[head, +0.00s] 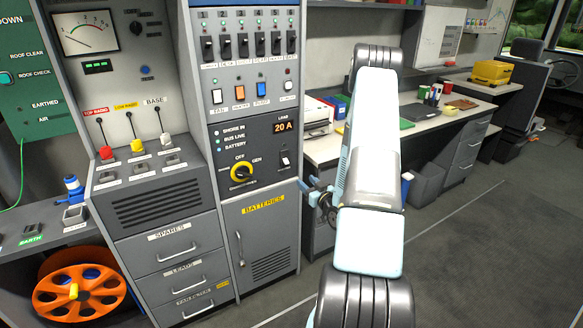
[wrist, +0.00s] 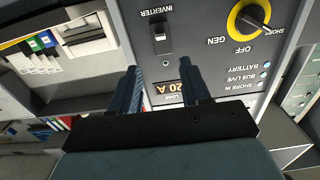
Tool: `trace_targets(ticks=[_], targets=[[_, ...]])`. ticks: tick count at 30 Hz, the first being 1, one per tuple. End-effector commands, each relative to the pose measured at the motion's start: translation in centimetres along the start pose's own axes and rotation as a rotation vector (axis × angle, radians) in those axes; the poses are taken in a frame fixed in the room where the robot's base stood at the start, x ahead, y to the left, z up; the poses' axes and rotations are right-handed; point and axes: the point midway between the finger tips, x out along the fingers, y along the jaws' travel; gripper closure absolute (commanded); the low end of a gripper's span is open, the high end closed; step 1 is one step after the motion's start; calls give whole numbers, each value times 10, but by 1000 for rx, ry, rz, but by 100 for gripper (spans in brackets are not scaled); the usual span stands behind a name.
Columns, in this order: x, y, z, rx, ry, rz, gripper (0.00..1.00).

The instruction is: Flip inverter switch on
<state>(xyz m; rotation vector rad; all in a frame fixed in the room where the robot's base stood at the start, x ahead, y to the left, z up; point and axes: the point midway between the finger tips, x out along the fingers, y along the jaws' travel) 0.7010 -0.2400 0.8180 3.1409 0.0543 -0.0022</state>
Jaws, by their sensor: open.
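My gripper (head: 314,187) is open and empty, in front of the panel, right of and below the switch in the head view. In the wrist view its two fingers (wrist: 159,68) point at the panel, one on each side of the switch's line, apparently apart from it.
The yellow selector (head: 242,173) and the 20 A load display (head: 284,126) are close to the switch. A row of black breakers (head: 249,45) and coloured rockers (head: 238,92) are above.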

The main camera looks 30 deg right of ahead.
Motion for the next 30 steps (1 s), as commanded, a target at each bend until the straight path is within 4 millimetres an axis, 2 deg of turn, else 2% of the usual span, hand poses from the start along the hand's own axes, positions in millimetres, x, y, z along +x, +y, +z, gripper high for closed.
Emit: trace_targets(ticks=[5,21,30], targets=[[18,0,0,-1,4,-1,53],[109,-1,0,0,3,-1,53],[134,-1,0,0,1,0,53]])
